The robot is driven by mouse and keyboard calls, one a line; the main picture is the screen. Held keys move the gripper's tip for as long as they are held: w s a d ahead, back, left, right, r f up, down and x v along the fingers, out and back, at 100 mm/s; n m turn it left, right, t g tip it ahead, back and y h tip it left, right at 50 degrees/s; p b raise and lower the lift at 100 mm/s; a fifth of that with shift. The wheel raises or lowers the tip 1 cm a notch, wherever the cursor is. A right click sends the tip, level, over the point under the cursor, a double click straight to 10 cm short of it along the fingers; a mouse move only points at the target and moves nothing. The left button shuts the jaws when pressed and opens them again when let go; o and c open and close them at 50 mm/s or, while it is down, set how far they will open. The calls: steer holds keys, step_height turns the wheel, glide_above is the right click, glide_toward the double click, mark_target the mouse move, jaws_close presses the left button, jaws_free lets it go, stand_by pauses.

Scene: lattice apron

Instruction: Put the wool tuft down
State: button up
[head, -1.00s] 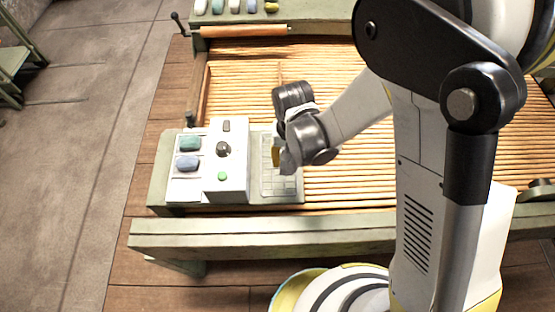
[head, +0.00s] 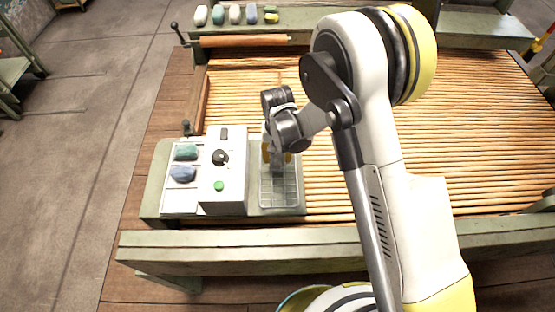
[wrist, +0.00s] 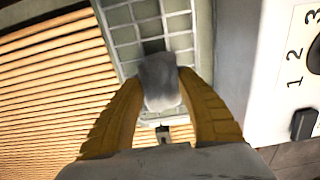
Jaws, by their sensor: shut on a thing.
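My gripper (wrist: 162,84) has its yellow fingers shut on a grey wool tuft (wrist: 158,88) in the wrist view. The tuft is over the pale gridded tray (wrist: 126,34), with a dark patch just beyond it on the grid. I cannot tell whether it touches the tray. In the head view my gripper (head: 277,158) points down over the far part of the gridded tray (head: 280,191), right of the white control box. The tuft itself is hard to make out there.
The white control box (head: 223,172), with a dial and green button, stands close left of my gripper. Left of it lie a green tuft (head: 187,151) and a blue tuft (head: 183,174). Several tufts sit on the far shelf (head: 228,27). Wooden slats (head: 380,130) spread right.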

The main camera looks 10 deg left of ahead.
steer(key=shift+f, duration=0.4)
steer(key=shift+r, duration=0.15)
steer(key=o, duration=0.9)
